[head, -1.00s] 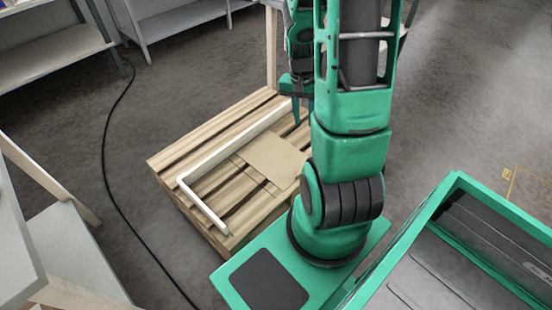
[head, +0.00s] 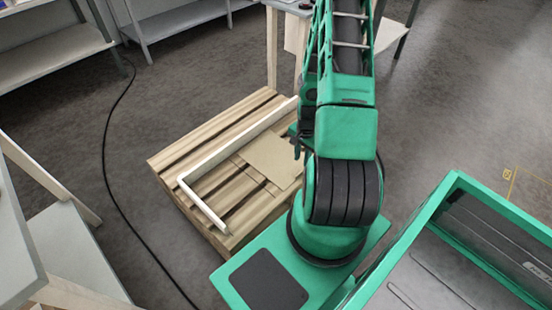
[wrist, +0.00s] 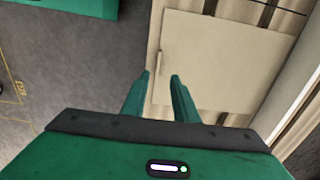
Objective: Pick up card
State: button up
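The card is a flat tan square (head: 271,161) lying on the slatted wooden pallet (head: 180,158) in the head view. It also shows in the wrist view (wrist: 215,60), below and ahead of my gripper. My gripper (wrist: 161,76) shows there with its two green fingers apart and nothing between them. The left fingertip is over the gap by the card's edge and the right one is near the card's lower left corner. I cannot see contact with the card.
A white L-shaped rail (head: 207,207) lies on the pallet along the card's far and left sides. A black cable (head: 106,160) runs over the grey floor to the left. Shelves (head: 50,50) stand at the back left. A table stands behind the pallet.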

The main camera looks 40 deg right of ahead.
aim_at(301, 170)
jog(key=shift+s+a+f, duration=0.1)
jog(key=shift+s+f, duration=0.05)
jog(key=shift+f, duration=4.05)
jog(key=shift+c, duration=0.7)
grip_shut()
